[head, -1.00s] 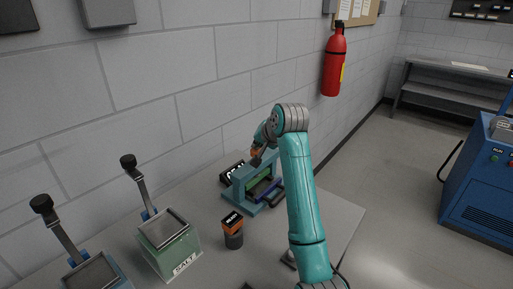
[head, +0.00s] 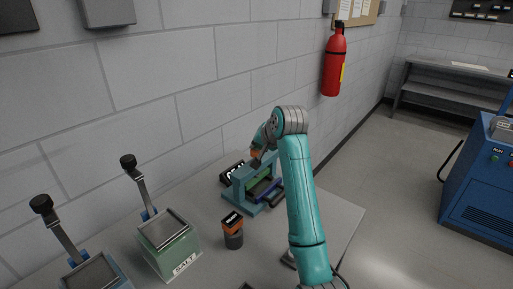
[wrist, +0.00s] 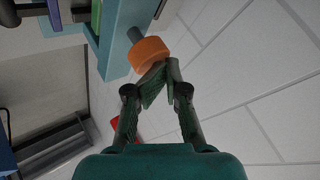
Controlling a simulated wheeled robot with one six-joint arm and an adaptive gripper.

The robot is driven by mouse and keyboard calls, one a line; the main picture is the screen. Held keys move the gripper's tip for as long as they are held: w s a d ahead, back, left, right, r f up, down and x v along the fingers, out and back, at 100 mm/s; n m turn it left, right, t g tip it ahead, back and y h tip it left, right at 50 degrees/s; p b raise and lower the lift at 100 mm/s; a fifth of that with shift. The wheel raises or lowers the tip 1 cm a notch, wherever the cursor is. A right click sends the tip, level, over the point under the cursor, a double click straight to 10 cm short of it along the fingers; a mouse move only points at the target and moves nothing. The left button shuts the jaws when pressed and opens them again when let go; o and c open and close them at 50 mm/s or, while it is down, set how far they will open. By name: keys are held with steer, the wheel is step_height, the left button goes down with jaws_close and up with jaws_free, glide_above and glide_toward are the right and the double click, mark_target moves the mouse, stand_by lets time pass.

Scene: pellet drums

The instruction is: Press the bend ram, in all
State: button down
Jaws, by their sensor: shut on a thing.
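The bend press, a teal frame (head: 241,190) with a green block (head: 258,188) inside, stands on the table against the wall. A blue-purple bar (head: 268,188) lies at its front. In the wrist view, the ram's round orange knob (wrist: 149,53) sits on a short stem outside the teal frame (wrist: 118,40). My gripper (wrist: 160,72) is shut, its fingertips converging on the knob's edge. In the head view, my gripper (head: 257,158) is above the frame's top, small and partly hidden by my arm.
A green box labelled SALT (head: 170,243) and a blue box (head: 95,275), both with levers, stand left. A black labelled block (head: 232,172) is behind the press. A red extinguisher (head: 334,62) hangs on the wall.

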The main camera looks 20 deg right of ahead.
steer(key=shift+s+a+f, duration=0.15)
steer(key=shift+f, duration=0.45)
steer(key=shift+r, duration=1.75)
steer(key=shift+r, duration=0.1)
steer(key=shift+r, duration=2.45)
